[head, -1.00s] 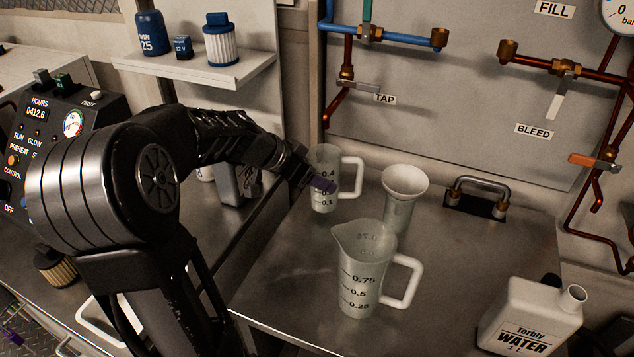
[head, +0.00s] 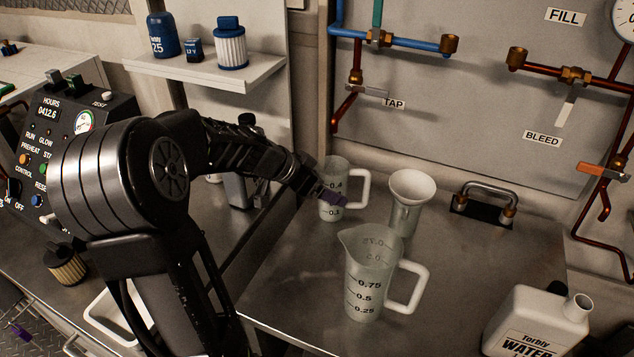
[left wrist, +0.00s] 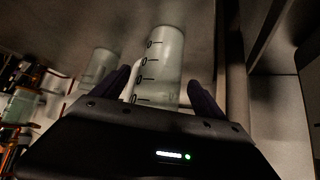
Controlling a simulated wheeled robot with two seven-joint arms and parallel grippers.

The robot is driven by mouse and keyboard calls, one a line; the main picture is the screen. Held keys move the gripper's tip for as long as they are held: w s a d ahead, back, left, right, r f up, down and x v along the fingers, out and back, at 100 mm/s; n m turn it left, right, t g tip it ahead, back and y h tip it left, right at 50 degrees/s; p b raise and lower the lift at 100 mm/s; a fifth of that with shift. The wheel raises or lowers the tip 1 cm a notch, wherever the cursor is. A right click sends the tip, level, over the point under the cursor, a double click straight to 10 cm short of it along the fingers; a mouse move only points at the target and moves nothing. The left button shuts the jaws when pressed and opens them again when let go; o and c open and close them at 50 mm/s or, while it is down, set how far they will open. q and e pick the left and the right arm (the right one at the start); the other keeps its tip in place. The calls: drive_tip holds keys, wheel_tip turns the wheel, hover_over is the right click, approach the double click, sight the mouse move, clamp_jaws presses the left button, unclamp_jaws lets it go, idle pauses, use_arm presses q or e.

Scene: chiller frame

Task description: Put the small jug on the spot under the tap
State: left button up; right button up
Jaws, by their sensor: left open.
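The small jug (head: 331,176), clear with a white handle on its right, stands upright at the back of the bench. It is below the red tap pipe (head: 340,124) labelled TAP. The spot under the tap cannot be made out.
A larger jug (head: 365,280) stands in front, and a funnel-topped cylinder (head: 404,215) stands right of the small jug. A water can (head: 535,325) is at the right front. A metal handle (head: 485,193) is fixed at the back. The bench between the larger jug and can is clear.

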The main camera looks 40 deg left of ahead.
use_arm(q)
drive_tip(key=v, duration=1.2)
drive_tip(key=shift+b, duration=0.45)
